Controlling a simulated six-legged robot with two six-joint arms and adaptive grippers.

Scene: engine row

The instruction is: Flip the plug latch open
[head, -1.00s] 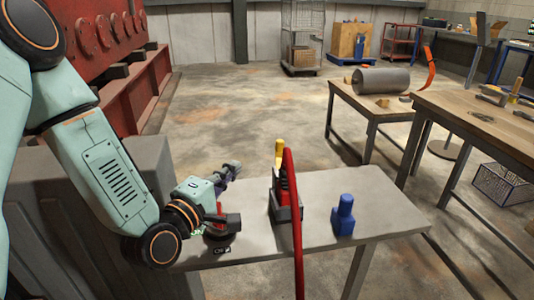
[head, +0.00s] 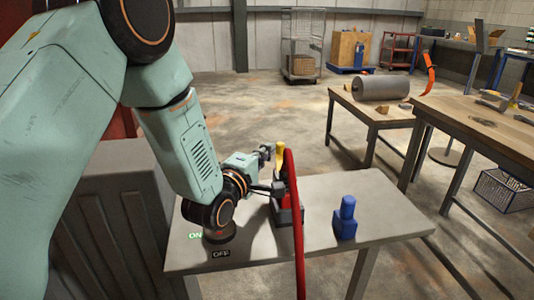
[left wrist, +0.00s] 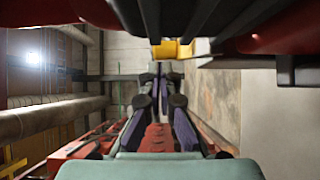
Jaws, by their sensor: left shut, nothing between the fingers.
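The plug latch is a yellow lever (head: 281,149) standing up on a dark-grey and red socket unit (head: 283,212) on the grey table. A thick red cable (head: 294,225) rises in front of this unit and hides part of it. My left gripper (head: 267,152) is just left of the yellow latch, close to it; contact cannot be told. In the left wrist view, the left gripper's fingers (left wrist: 161,84) are shut and empty, with the yellow latch (left wrist: 172,49) just beyond their tips. My right gripper is not in view.
A blue block with a knob (head: 345,218) stands on the grey table (head: 385,205) to the right. A switch with ON and OFF labels (head: 221,253) sits at the table's left, partly behind my arm. Wooden workbenches (head: 470,125) stand further right.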

